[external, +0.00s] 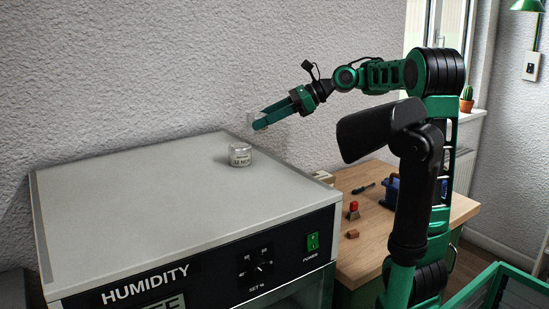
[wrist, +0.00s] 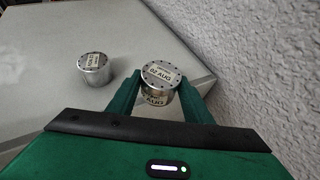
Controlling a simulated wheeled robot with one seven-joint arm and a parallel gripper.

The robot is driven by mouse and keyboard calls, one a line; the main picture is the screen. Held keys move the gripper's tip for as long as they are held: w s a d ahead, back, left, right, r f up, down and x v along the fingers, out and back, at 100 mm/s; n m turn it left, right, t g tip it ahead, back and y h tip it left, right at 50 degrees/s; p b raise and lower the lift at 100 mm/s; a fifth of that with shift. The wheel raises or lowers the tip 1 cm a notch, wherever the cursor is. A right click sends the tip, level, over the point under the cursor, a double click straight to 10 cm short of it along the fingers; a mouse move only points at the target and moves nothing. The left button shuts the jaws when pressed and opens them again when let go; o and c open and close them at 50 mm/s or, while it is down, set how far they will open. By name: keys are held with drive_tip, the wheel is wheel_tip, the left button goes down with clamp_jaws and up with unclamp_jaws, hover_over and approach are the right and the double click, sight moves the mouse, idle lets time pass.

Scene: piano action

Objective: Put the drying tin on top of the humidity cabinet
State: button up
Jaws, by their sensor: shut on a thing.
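My gripper (external: 257,123) is shut on a small round silver drying tin with a perforated lid (wrist: 162,75). Its label reads 02 AUG in the wrist view, where both green fingers (wrist: 160,98) flank it. In the external view the held tin is pale and hard to make out against the wall. The grey top of the humidity cabinet (external: 130,210) lies below, and the gripper is raised near its far right corner. I cannot tell whether the held tin is fully over the top. A second similar tin (external: 240,154) stands upright on the cabinet, left of the held one in the wrist view (wrist: 94,69).
A rough white wall (wrist: 255,50) rises close to the gripper's right in the wrist view. The cabinet top is otherwise clear. A wooden bench (external: 385,225) right of the cabinet carries a red-topped item (external: 353,210), a small brown block (external: 352,234) and a blue container (external: 390,193).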

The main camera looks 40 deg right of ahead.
drive_tip(key=s+a+r+n+g, duration=0.25)
drive_tip(key=a+r, duration=0.35)
drive_tip(key=a, duration=0.4)
drive_tip(key=n+g+y, duration=0.2)
drive_tip(key=n+g, duration=0.2)
drive_tip(key=g, duration=0.1)
hover_over(220, 200)
drive_tip(key=shift+t, duration=0.25)
wheel_tip(220, 200, down, 5)
drive_tip(key=shift+f, duration=2.5)
drive_tip(key=o, duration=1.1)
